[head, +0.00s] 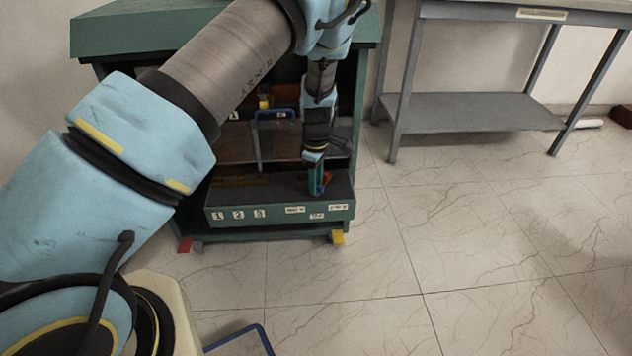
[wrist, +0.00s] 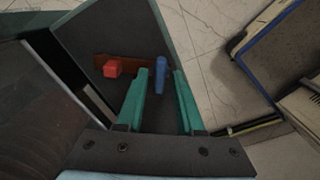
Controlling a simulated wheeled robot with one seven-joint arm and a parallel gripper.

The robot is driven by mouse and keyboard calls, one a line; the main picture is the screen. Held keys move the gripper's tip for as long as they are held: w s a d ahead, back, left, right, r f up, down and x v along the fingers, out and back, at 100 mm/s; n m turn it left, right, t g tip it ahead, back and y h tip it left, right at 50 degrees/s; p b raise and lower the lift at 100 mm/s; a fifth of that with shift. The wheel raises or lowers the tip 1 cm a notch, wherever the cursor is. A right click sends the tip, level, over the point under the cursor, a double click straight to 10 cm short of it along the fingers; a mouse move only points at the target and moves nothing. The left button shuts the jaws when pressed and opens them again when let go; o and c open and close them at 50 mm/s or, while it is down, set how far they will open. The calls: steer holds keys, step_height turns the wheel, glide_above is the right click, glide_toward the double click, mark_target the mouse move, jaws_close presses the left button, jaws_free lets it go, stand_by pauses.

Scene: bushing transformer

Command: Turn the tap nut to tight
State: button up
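In the wrist view, a blue upright piece (wrist: 160,76) and a red block (wrist: 112,68) stand at a brown strip on the dark top of a ledge. I cannot tell which of them is the tap nut. My gripper (wrist: 162,73) has two teal fingers, spread apart, with the blue piece showing between their tips. A gap shows on either side of it; I cannot tell how deep it sits between the fingers. In the head view, my gripper (head: 317,180) points down over the right part of the ledge, beside a small red and blue spot that it partly hides.
The green cabinet (head: 90,35) has a ledge front (head: 275,222) with labels 1, 2, 3 and others too small to read surely. A blue handle (head: 276,114) is inside. A grey table (head: 480,105) stands right.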

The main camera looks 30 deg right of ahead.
jaws_close()
